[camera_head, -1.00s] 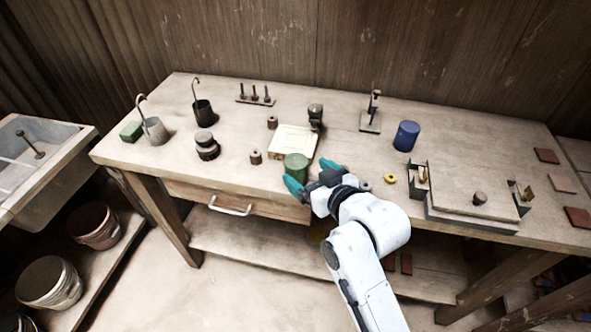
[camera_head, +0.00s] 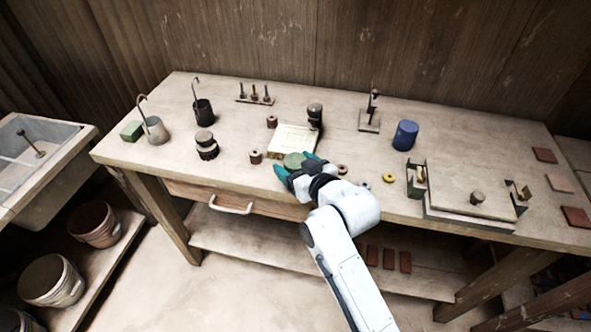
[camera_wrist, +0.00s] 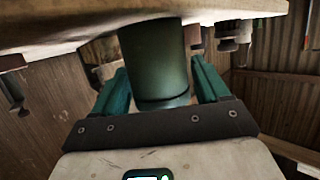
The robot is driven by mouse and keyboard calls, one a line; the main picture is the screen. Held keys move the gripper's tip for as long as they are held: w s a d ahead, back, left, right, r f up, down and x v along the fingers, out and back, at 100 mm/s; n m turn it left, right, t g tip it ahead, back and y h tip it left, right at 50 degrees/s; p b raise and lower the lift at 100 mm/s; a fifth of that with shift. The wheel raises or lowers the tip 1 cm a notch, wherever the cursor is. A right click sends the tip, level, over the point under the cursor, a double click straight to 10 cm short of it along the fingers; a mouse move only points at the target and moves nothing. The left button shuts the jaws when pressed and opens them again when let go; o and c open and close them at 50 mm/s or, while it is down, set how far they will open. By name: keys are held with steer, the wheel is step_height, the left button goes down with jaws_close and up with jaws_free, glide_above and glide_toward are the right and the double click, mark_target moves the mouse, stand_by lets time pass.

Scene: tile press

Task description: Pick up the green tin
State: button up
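The green tin (camera_head: 293,160) is a dark green cylinder standing upright near the table's front edge, beside the cream tile-like slab. My gripper (camera_head: 294,164) reaches in from the front, with one teal finger on each side of the tin. In the wrist view the tin (camera_wrist: 155,62) fills the space between the two fingers (camera_wrist: 160,85). The fingers look spread and very close to its sides; firm contact on both sides is not clear. In the head view my gripper hides the tin's lower part.
The cream slab (camera_head: 281,140) lies just behind the tin. A brown spool (camera_head: 255,156) stands to its left and a yellow ring (camera_head: 389,178) to its right. A blue cylinder (camera_head: 405,135) and a press-like block (camera_head: 470,192) are farther right. The drawer handle (camera_head: 231,207) is below the table edge.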

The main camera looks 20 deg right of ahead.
steer(key=c, duration=0.9)
steer(key=shift+r, duration=0.2)
